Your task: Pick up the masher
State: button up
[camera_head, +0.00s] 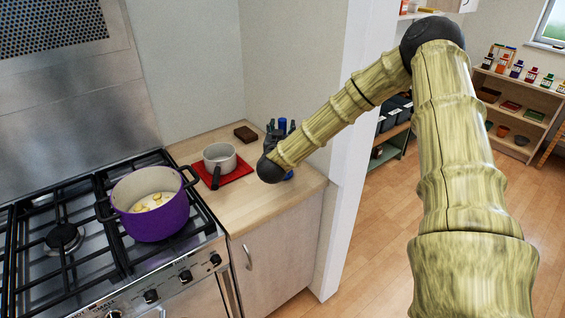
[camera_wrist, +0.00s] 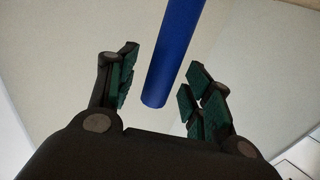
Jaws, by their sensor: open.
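A blue rod, which appears to be the masher's handle (camera_wrist: 172,60), stands between the two fingers in the wrist view. Its lower end shows and its other end runs out of the top of the picture. My gripper (camera_wrist: 162,70) is open, with a gap on each side of the rod. In the head view my gripper (camera_head: 277,130) is over the wooden counter near the wall corner, largely hidden by my wrist. Blue parts of the masher (camera_head: 283,124) show beside the fingers and below them. The masher's head cannot be made out.
A small pot (camera_head: 220,157) stands on a red mat (camera_head: 237,172) left of my gripper. A brown block (camera_head: 245,133) lies behind it. A purple pot (camera_head: 156,219) with pale pieces inside is on the cooker (camera_head: 60,262). A wall end (camera_head: 345,180) stands close on the right.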

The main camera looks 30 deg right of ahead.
jog(key=shift+w+d, duration=0.4)
jog(key=shift+w, duration=0.15)
jog(key=c, duration=1)
grip_shut()
jog(key=shift+r, duration=0.15)
